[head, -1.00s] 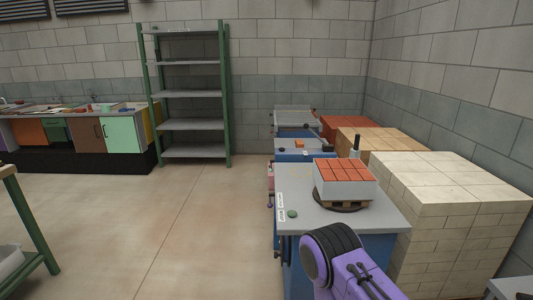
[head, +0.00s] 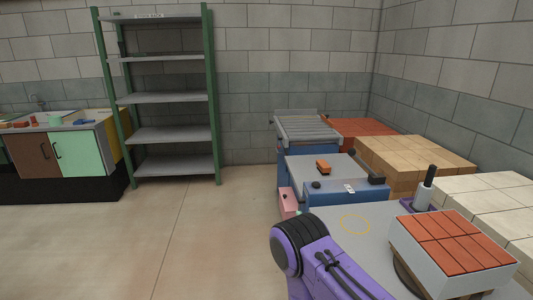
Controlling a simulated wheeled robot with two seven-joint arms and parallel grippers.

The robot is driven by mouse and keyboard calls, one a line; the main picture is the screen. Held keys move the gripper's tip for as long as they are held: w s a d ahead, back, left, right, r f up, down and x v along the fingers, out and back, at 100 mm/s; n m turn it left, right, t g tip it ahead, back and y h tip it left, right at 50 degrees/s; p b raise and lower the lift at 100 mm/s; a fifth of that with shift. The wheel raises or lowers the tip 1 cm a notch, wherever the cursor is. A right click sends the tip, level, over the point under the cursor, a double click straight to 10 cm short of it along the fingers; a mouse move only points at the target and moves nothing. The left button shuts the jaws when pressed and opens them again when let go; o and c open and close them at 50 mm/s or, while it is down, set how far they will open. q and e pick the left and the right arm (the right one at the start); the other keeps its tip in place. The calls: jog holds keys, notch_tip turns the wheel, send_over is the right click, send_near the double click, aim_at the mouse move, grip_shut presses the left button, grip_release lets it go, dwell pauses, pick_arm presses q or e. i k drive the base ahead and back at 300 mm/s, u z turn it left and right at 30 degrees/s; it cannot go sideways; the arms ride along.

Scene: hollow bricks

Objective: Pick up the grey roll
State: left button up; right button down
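A light grey cylinder with a black upper part (head: 424,194), which looks like the grey roll, stands upright at the right in the head view. It is behind the wrapped brick stack. Its lower end sits in or behind something purple on the grey worktop, and the front block hides part of this. Neither of my grippers shows. Only a purple and black link of my arm rises at the bottom centre, well to the left of the roll.
Behind are a blue-sided table (head: 335,170) and a roller conveyor (head: 308,130). Brick stacks (head: 415,158) line the right. Open floor (head: 200,240) lies left.

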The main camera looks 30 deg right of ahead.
aim_at(425, 190)
jog(key=i, duration=2.1)
jog(key=z, duration=3.85)
